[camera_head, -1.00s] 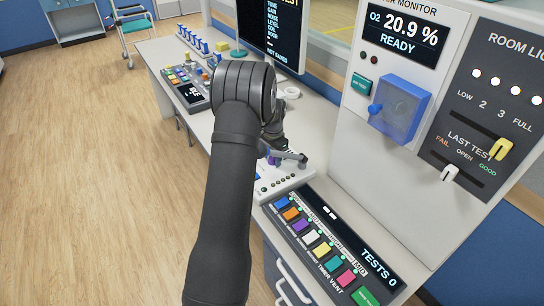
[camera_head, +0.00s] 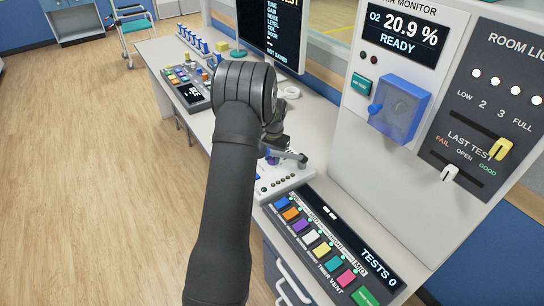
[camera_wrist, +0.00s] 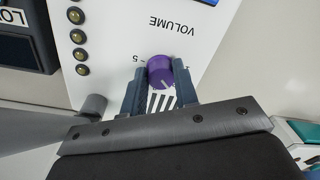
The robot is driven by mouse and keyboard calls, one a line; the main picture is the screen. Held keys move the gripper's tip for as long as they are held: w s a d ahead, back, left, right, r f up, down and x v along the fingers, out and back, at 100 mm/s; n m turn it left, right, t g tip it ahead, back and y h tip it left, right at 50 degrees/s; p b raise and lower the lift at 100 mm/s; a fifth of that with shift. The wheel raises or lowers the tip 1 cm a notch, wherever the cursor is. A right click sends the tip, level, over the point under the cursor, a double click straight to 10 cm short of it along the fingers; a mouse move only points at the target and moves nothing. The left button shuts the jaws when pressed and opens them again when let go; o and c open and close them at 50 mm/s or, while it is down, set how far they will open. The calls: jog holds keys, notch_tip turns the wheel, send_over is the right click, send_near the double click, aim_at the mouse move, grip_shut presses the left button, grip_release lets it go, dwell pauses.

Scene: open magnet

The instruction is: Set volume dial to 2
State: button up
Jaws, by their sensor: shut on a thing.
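The purple volume dial (camera_wrist: 160,70) sits on a white panel (camera_wrist: 115,40) marked VOLUME, seen in the wrist view. My gripper (camera_wrist: 160,85) has a finger on either side of the dial and is shut on it. A light pointer line shows on the dial's face. Of the scale, a 5 can be read beside the dial; the other numbers are mostly covered by the fingers. In the head view my arm hides most of this panel, and my gripper (camera_head: 285,158) shows at its back edge.
A row of round brass-coloured buttons (camera_wrist: 79,36) runs along the panel's edge. A black console (camera_head: 335,245) with coloured keys and a TESTS 0 display lies in front of the panel. The wall unit (camera_head: 400,165) stands close on the right. Open floor lies left.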

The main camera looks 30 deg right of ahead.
jog(key=shift+n, duration=0.3)
jog(key=o, duration=1)
notch_tip(320, 180, up, 18)
jog(key=shift+s+d+f, duration=0.15)
jog(key=shift+s+f, duration=0.1)
jog(key=shift+s, duration=0.05)
jog(key=shift+f, duration=0.1)
jog(key=f, duration=1.7)
jog(key=shift+w+f, duration=0.15)
jog(key=shift+w, duration=0.15)
